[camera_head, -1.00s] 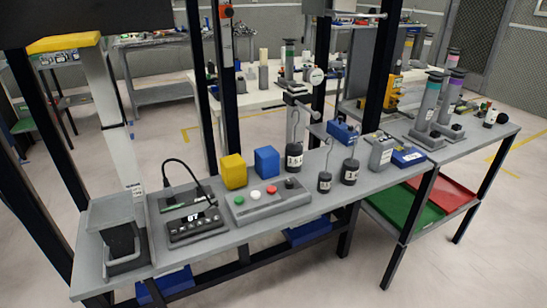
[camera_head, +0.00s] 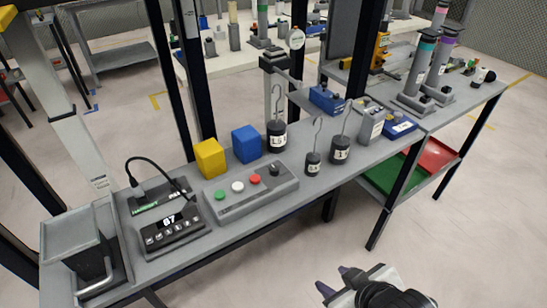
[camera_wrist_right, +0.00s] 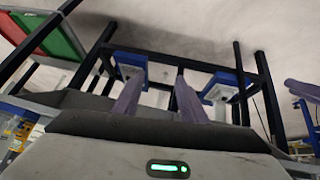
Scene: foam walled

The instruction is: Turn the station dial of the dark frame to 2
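The control box (camera_head: 245,192) lies on the grey bench of the dark frame (camera_head: 198,80). It carries a green, a white and a red button in a row. A small black dial (camera_head: 275,169) sits at its right end, too small to read its setting. My right gripper (camera_head: 334,279) is at the bottom of the head view, in front of the bench and apart from the box. Its two purple fingers are spread and empty, as the right wrist view (camera_wrist_right: 158,92) also shows. The dial cannot be made out in the wrist view. My left gripper is not in view.
A yellow block (camera_head: 210,158) and a blue block (camera_head: 246,145) stand behind the box. Hooked black weights (camera_head: 341,150) stand to its right. A display unit (camera_head: 172,231) reading 87 lies to its left. The floor before the bench is clear.

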